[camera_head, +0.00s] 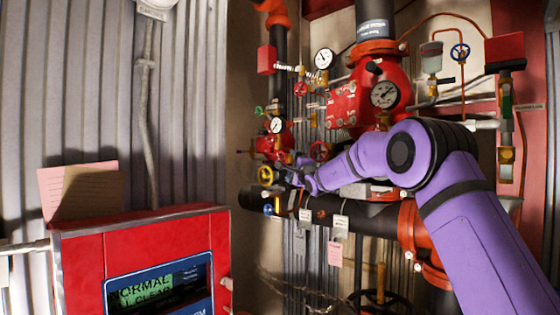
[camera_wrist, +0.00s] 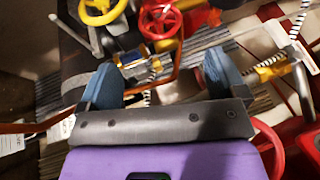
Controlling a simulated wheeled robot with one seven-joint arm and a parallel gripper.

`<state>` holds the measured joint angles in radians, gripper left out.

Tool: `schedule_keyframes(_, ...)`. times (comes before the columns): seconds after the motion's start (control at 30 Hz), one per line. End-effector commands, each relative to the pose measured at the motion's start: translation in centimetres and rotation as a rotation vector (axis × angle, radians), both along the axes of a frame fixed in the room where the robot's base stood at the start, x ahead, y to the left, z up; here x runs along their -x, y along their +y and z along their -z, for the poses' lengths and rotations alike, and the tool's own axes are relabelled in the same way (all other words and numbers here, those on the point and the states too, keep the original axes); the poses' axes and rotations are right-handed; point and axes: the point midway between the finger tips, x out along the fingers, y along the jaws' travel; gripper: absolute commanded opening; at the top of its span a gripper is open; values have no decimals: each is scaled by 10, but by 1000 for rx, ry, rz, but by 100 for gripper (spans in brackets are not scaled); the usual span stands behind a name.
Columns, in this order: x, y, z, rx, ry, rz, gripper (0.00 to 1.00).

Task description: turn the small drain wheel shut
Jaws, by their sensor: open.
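Several small handwheels show, and I cannot tell from the pictures which one is the drain wheel. A yellow wheel (camera_head: 266,176) is just left of my gripper (camera_head: 291,177); it also shows at the top of the wrist view (camera_wrist: 103,8). A red wheel (camera_head: 319,151) is behind and above my gripper. A red wheel also shows in the wrist view (camera_wrist: 160,20), beyond the fingers. A blue wheel (camera_head: 268,210) sits lower, by the black pipe. In the wrist view my gripper (camera_wrist: 165,76) has its two blue fingers wide apart, with nothing held between them.
A black horizontal pipe (camera_head: 345,216) with hanging tags runs below my gripper. Red valve bodies (camera_head: 350,100) and gauges (camera_head: 385,94) crowd behind my arm. A red panel (camera_head: 140,255) reading NORMAL stands front left. Another red wheel (camera_wrist: 268,150) is right of my gripper.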

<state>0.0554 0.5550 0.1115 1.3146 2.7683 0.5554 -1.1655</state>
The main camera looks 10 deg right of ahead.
Motion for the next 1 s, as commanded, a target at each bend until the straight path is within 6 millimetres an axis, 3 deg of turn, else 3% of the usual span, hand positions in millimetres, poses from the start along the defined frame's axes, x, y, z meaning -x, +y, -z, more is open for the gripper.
schedule_keyframes(0.7, -76, 17, -17, -2, -1, 0, 90)
schedule_keyframes(1.0, -96, 23, -23, -1, -1, -3, 90)
